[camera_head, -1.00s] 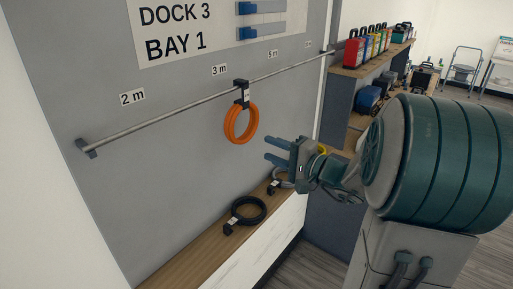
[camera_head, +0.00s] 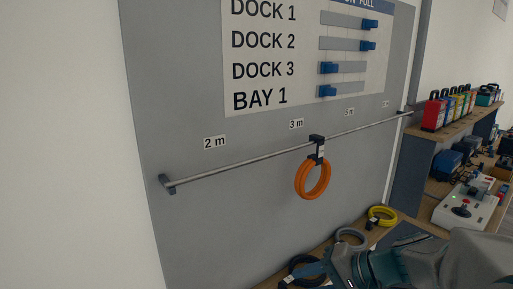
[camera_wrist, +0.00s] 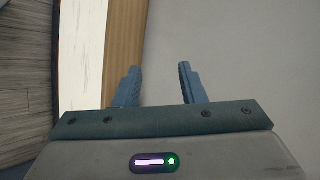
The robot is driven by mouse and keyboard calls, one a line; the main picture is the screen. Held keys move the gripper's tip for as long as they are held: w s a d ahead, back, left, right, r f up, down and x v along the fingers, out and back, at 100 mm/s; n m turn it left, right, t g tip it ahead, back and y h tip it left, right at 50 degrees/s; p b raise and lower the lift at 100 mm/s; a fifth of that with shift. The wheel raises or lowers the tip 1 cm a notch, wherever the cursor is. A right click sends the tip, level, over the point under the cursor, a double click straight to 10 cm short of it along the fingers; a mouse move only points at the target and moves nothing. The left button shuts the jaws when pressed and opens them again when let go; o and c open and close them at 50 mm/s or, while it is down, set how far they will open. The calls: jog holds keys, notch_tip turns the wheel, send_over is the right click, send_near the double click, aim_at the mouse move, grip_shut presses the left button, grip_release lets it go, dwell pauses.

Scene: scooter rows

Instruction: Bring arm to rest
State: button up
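My gripper (camera_wrist: 159,70) has its two blue fingers apart with nothing between them in the wrist view. Behind the fingers are a plain grey surface and a strip of wood (camera_wrist: 125,35). In the head view my gripper (camera_head: 308,271) is low at the bottom edge, in front of the ledge and partly over the black cable coil (camera_head: 304,263). My arm reaches in from the bottom right. An orange cable coil (camera_head: 299,186) hangs from a black clip on the rail (camera_head: 240,167), above and apart from my gripper.
A grey coil (camera_head: 350,234) and a yellow coil (camera_head: 383,212) lie on the wooden ledge. The grey wall panel carries a board (camera_head: 280,60) with blue sliders.

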jog(key=s+d+f+n+g+h, duration=0.1)
jog(key=s+d+f+n+h, duration=0.2)
jog(key=s+n+h, duration=0.2)
jog(key=s+h, duration=0.3)
jog(key=h, duration=0.1)
jog(key=shift+s+d+n+g+h, duration=0.15)
jog(key=shift+d+n+g+h, duration=0.15)
jog(key=shift+h, duration=0.1)
